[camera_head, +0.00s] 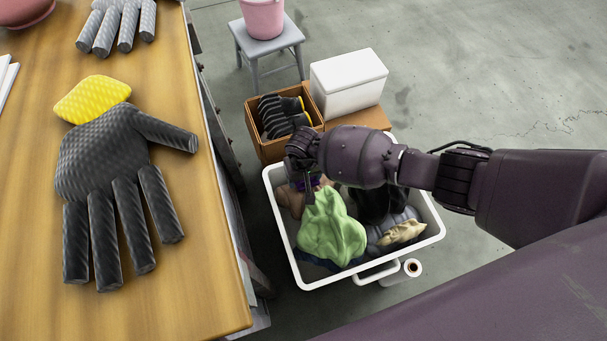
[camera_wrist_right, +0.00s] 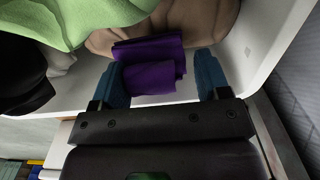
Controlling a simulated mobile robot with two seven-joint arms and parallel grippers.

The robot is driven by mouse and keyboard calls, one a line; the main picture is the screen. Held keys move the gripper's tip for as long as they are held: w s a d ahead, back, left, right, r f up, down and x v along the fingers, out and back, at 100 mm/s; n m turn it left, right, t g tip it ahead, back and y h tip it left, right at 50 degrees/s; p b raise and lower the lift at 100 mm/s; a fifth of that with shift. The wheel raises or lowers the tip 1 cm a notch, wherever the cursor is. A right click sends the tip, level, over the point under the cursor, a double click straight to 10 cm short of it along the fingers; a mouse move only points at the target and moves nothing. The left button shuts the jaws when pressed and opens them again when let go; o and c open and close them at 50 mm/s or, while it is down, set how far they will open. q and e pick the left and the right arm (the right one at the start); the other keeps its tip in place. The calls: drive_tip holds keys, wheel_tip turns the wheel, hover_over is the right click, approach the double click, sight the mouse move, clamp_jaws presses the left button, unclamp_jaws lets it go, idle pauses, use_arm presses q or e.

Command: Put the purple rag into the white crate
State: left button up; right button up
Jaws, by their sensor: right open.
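The purple rag (camera_wrist_right: 150,68) lies folded between the two blue fingers of my right gripper (camera_wrist_right: 160,78) in the right wrist view, over a brown cloth (camera_wrist_right: 190,25). The fingers stand apart on either side of it, and the gripper is open. In the head view only a small patch of the purple rag (camera_head: 316,184) shows beside my right gripper (camera_head: 304,186), which points down inside the white crate (camera_head: 283,230) near its far left corner. The rag is inside the crate's walls; whether it rests on the brown cloth is unclear. My left gripper is not in view.
The crate also holds a green cloth (camera_head: 332,230), a black cloth (camera_head: 376,203) and a beige cloth (camera_head: 404,233). A cardboard box (camera_head: 272,150) and a white box (camera_head: 348,82) stand behind it. A wooden table (camera_head: 185,290) with gloves is at left. Floor at right is clear.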

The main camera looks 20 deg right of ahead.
drive_tip(key=shift+r, duration=0.1)
use_arm(q)
drive_tip(key=p, duration=0.2)
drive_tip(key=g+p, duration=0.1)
drive_tip(key=p, duration=0.1)
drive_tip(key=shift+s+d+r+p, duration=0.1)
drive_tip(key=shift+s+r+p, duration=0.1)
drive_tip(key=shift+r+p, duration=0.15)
use_arm(e)
wheel_tip(320, 180, up, 12)
drive_tip(key=shift+r, duration=0.15)
